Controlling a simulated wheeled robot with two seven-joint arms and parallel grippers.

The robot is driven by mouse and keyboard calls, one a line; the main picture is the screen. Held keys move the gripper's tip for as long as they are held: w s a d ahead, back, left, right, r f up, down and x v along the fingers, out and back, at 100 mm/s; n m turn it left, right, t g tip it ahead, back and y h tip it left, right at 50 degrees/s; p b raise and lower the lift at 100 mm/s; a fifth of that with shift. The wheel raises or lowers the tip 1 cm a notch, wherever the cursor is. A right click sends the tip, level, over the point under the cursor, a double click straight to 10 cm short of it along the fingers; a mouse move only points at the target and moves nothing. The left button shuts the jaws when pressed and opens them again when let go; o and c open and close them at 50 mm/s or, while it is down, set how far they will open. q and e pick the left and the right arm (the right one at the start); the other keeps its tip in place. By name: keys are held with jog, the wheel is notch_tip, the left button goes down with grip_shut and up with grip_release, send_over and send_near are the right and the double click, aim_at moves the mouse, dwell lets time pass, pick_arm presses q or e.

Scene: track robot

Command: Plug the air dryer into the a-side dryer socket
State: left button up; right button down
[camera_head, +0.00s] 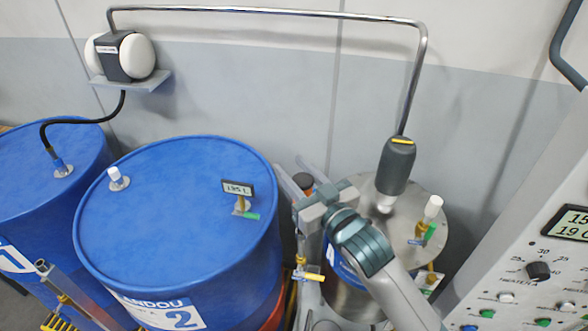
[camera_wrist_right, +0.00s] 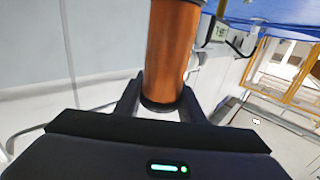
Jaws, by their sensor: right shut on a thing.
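My right gripper (camera_head: 303,196) is shut around an orange-brown cylinder, which I take to be the air dryer. The dryer's dark cap (camera_head: 303,181) shows beside the steel tank in the head view. In the right wrist view the dryer (camera_wrist_right: 172,50) stands between the two fingers (camera_wrist_right: 160,100), with a dark ring at its lower end. The gripper hides part of it in the head view. White-topped fittings sit on blue drum 2 (camera_head: 118,179) and on the steel tank (camera_head: 432,206). I cannot tell which fitting is the a-side dryer socket.
Blue drum 2 (camera_head: 170,225) carries a gauge (camera_head: 238,188) with a green-handled valve. A grey pump (camera_head: 396,166) on a bent pipe stands over the steel tank (camera_head: 352,298). A control panel (camera_head: 535,255) is at the right. A double pump (camera_head: 120,57) sits on a wall shelf.

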jog(key=shift+f+b, duration=0.85)
jog(key=shift+f, duration=0.55)
jog(key=c, duration=1.1)
grip_release()
jog(key=shift+s+d, duration=0.1)
jog(key=shift+s, duration=0.05)
jog(key=shift+v, duration=8.55)
